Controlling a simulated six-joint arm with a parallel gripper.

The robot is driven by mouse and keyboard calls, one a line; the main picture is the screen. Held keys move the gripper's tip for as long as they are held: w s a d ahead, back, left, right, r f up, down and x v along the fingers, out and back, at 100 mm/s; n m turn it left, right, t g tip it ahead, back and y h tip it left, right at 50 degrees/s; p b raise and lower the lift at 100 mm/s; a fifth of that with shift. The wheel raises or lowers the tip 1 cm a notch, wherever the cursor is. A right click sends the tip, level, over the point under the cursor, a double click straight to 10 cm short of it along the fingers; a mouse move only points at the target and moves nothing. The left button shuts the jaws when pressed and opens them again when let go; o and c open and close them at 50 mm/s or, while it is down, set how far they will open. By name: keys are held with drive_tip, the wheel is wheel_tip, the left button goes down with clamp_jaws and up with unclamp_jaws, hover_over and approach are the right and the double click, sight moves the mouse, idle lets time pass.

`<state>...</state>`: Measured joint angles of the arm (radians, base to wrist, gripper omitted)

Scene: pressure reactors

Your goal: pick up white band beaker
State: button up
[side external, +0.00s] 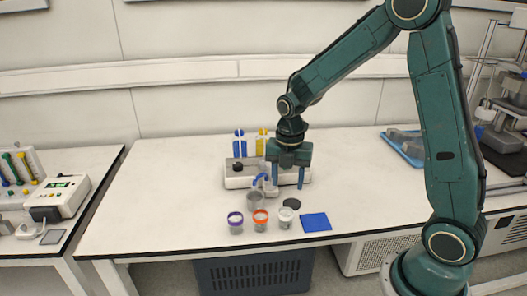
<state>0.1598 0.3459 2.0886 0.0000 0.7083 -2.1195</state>
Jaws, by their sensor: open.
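The white band beaker (286,217) stands upright near the front edge of the bench, with a pale band at its top. It is the rightmost of three banded beakers in a row. The orange band beaker (260,220) and the purple band beaker (235,223) stand to its left. My gripper (288,182) points down above and behind the white band beaker, its two blue fingers spread apart with nothing seen between them. It appears clear of the beaker.
A plain beaker (254,200) stands behind the row. A dark disc (292,203) and a blue square mat (315,222) lie to the right. Behind are a white device (238,173) and blue (240,145) and yellow (261,144) bottles. The bench's left part is clear.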

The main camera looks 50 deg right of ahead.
sight(285, 218)
drive_tip(key=shift+f, duration=4.3)
drive_tip(key=shift+s+a+f, duration=0.1)
drive_tip(key=shift+f, duration=1.2)
drive_tip(key=shift+a+f, duration=0.1)
drive_tip(key=shift+f, duration=1.2)
drive_tip(key=c, duration=0.7)
